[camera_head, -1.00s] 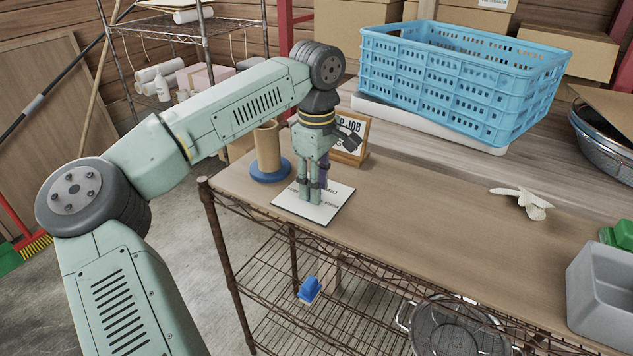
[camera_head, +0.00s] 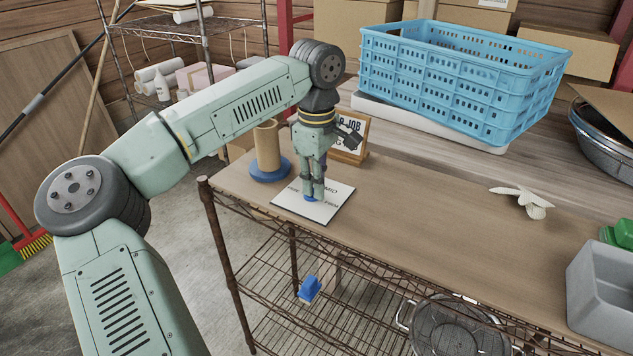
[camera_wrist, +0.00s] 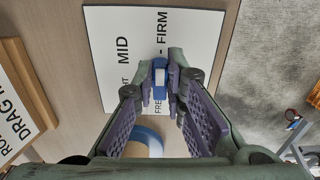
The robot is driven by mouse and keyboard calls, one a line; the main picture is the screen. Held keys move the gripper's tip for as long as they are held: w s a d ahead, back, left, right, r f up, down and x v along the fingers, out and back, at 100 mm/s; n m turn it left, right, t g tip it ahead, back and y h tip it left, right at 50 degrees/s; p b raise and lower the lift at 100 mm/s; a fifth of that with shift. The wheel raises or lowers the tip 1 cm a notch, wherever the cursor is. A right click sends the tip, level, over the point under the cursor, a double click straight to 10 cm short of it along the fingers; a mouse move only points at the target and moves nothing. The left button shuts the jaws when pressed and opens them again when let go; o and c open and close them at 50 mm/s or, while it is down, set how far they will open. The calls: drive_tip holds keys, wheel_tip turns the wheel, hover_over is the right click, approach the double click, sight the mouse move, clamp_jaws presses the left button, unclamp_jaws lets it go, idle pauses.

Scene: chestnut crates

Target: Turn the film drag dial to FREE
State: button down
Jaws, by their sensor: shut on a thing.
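The film drag dial is a small blue knob (camera_head: 310,197) on a white plate (camera_head: 335,205), with a pale patch on top. In the wrist view the dial (camera_wrist: 159,64) sits between my fingertips, and the plate (camera_wrist: 100,45) carries the words FIRM, MID, FREE and a partly hidden one ending in T. The knob's long side lies roughly along the line from FIRM to FREE. I cannot tell which end is its pointer. My gripper (camera_head: 313,190) points down and is shut on the dial; its fingertips (camera_wrist: 160,80) press on both sides and partly cover FREE.
A wooden spool on a blue base (camera_head: 268,172) stands close left of the plate. A sign in a wooden stand (camera_head: 350,155) stands behind my gripper. A blue crate (camera_head: 460,85) is at the back right.

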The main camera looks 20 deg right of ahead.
drive_tip(key=n+b, duration=0.1)
drive_tip(key=n, duration=0.3)
drive_tip(key=shift+w+d, duration=0.1)
drive_tip(key=shift+w, duration=0.1)
drive_tip(key=n, duration=0.5)
drive_tip(key=shift+w, duration=0.2)
drive_tip(key=n, duration=0.3)
drive_tip(key=n+b, duration=0.1)
drive_tip(key=shift+w, duration=0.25)
drive_tip(key=n, duration=0.5)
drive_tip(key=shift+w+b, duration=0.15)
drive_tip(key=shift+b, duration=0.25)
drive_tip(key=n, duration=0.4)
drive_tip(key=shift+w+a+n+b, duration=0.15)
drive_tip(key=shift+a+n+b, duration=0.15)
drive_tip(key=shift+b, duration=0.1)
drive_tip(key=n+b, duration=0.1)
drive_tip(key=n, duration=0.3)
drive_tip(key=shift+a, duration=0.15)
drive_tip(key=n, duration=0.5)
drive_tip(key=shift+a+b, duration=0.25)
drive_tip(key=shift+b, duration=0.05)
drive_tip(key=shift+a+n, duration=0.1)
drive_tip(key=shift+n, duration=1.8)
